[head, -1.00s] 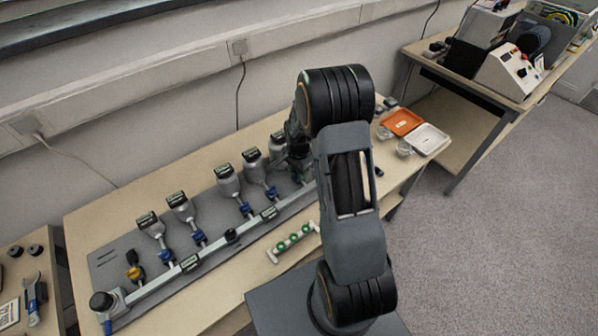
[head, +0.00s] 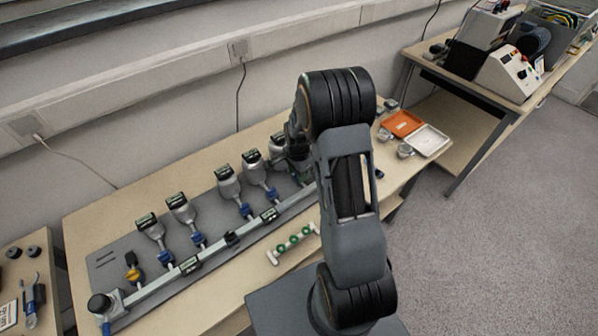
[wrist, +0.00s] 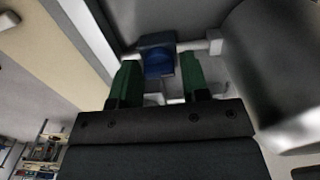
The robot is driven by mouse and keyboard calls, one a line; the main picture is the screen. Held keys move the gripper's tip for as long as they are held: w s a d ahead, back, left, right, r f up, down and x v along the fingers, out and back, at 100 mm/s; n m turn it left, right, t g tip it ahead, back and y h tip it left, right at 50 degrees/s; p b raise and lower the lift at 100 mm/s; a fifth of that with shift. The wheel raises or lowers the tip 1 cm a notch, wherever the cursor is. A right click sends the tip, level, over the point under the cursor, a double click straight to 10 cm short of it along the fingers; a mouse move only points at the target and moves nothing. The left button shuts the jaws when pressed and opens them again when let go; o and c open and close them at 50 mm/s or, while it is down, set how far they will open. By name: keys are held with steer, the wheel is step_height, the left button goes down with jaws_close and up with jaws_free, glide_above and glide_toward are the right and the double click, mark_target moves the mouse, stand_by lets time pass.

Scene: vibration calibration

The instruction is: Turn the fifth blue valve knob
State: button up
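In the wrist view a blue valve knob (wrist: 159,62) sits between the two green fingers of my gripper (wrist: 159,68). The fingers are apart, one on each side of the knob, with narrow gaps seeming to show; contact is hard to tell. In the head view several blue knobs stand in a row below grey gauges with dark displays, among them the first (head: 166,257), second (head: 198,239), third (head: 246,210) and fourth (head: 271,193). A fifth gauge (head: 278,143) is partly covered by my arm, which hides its knob and most of my gripper.
The gauges stand on a grey plate (head: 112,262) on the wooden bench. A yellow valve (head: 133,272) is at its left. A white rack with green parts (head: 293,243) lies in front. An orange tray (head: 401,123) and a white tray (head: 430,140) are at right.

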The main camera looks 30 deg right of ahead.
steer(key=shift+o, duration=1.4)
step_height(320, 180, up, 14)
steer(key=shift+f, duration=0.1)
steer(key=s+a+r+n+t, duration=0.1)
steer(key=s+a+r+n, duration=0.2)
steer(key=s+n, duration=0.2)
steer(key=s+a+r+n+t, duration=0.1)
steer(key=s+a+r+n, duration=0.2)
steer(key=s+n, duration=0.2)
steer(key=s+a+r+n+t+p, duration=0.1)
steer(key=s+a+r+n, duration=0.2)
steer(key=s+n, duration=0.3)
steer(key=shift+s+a+t, duration=0.2)
steer(key=shift+s+t, duration=0.1)
steer(key=shift+s, duration=0.2)
